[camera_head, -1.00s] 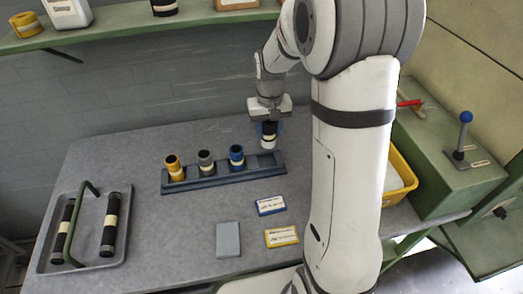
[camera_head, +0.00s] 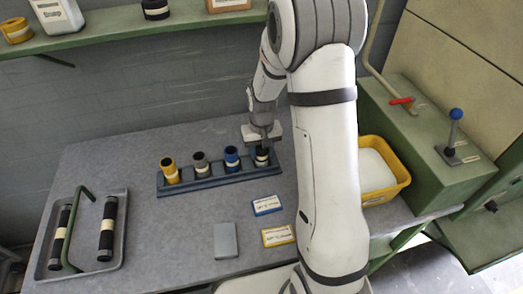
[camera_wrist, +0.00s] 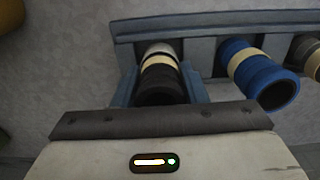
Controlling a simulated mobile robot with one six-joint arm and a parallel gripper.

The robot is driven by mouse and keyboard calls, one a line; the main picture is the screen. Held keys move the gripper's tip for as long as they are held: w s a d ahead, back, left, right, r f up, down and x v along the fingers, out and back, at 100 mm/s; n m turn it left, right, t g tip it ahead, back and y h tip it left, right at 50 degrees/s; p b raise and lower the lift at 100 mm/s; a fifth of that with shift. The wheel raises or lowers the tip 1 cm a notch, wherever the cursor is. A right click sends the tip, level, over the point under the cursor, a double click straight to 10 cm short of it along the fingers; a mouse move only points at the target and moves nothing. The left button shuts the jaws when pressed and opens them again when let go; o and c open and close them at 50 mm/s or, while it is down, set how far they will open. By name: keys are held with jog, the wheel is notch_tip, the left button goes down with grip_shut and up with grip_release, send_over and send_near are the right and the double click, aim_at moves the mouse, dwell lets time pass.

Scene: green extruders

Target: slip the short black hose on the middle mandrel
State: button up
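A short black hose (camera_head: 262,153) with a cream band stands upright at the right end of the blue-grey rack (camera_head: 205,184). In the wrist view this black hose (camera_wrist: 160,92) lies between my fingers, with a pale part beyond its band. My gripper (camera_head: 262,143) is low over that rack end, and its fingers look closed against the hose sides. Two longer black hoses, a left one (camera_head: 61,232) and a right one (camera_head: 107,225), lie in the tray (camera_head: 120,262). I cannot tell which part is the middle mandrel.
Yellow (camera_head: 169,166), grey (camera_head: 201,161) and blue (camera_head: 232,156) banded hoses stand in the rack beside the black one. Blue (camera_head: 266,205) and yellow (camera_head: 278,236) labels and a grey block (camera_head: 226,241) lie in front. A yellow bin (camera_head: 385,185) stands right.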

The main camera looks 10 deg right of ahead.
jog(key=o, duration=0.5)
jog(key=shift+c, duration=0.2)
notch_tip(320, 180, up, 11)
jog(key=s+r+t, duration=0.1)
jog(key=s+r, duration=0.3)
jog(key=s, duration=0.6)
jog(key=s+r+t, duration=0.2)
jog(key=s+r, duration=0.2)
jog(key=s, duration=0.7)
jog(key=shift+s+r+b, duration=0.2)
jog(key=shift+r+b, duration=0.15)
jog(key=shift+d, duration=0.1)
